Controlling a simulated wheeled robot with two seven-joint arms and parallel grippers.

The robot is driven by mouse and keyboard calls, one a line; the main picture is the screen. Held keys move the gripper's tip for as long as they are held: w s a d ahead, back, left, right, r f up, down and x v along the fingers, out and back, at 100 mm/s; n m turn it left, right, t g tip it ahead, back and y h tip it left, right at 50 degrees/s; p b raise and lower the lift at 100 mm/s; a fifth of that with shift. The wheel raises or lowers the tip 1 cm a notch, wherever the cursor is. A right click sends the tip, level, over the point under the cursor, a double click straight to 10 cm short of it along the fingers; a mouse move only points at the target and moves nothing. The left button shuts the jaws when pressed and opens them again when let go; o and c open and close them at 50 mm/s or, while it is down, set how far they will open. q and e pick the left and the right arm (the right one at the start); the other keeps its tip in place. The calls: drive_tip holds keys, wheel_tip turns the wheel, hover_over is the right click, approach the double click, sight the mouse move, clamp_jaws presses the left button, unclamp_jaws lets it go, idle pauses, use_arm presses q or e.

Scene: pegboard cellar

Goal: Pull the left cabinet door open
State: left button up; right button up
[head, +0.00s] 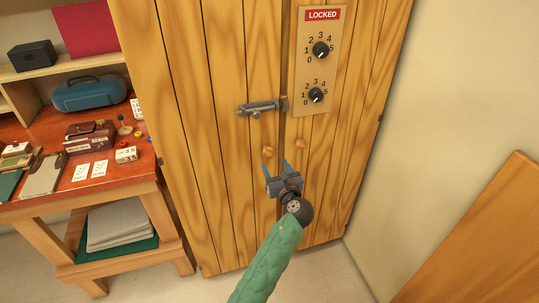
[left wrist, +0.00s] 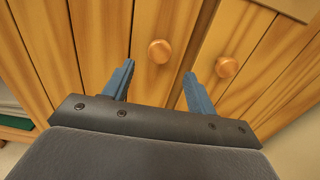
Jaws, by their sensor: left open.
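The wooden cabinet has a left door (head: 200,110) and a right door (head: 352,110); both look closed. The left door has a round wooden knob (head: 267,151), which also shows in the left wrist view (left wrist: 160,51). The right door's knob (head: 300,144) is beside it, also in the left wrist view (left wrist: 227,67). A grey slide bolt (head: 262,106) lies across the left door near the seam. My left gripper (head: 276,162) is open and empty, just short of the left knob. In the left wrist view its blue fingers (left wrist: 158,72) point toward that knob, apart from it. My right gripper is not seen.
A panel with two dials (head: 318,68) and a red "LOCKED" sign (head: 322,15) is on the right door. A red-topped workbench (head: 105,185) with several small items stands left. A wooden board (head: 490,240) is at lower right. Floor shows before the cabinet.

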sight(269, 153)
use_arm(q)
drive_tip(key=shift+p+x, duration=1)
drive_tip(key=shift+x, duration=2.65)
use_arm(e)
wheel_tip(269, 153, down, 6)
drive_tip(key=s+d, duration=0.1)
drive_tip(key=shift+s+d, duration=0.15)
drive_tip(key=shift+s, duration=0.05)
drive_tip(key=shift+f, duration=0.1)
use_arm(q)
clamp_jaws()
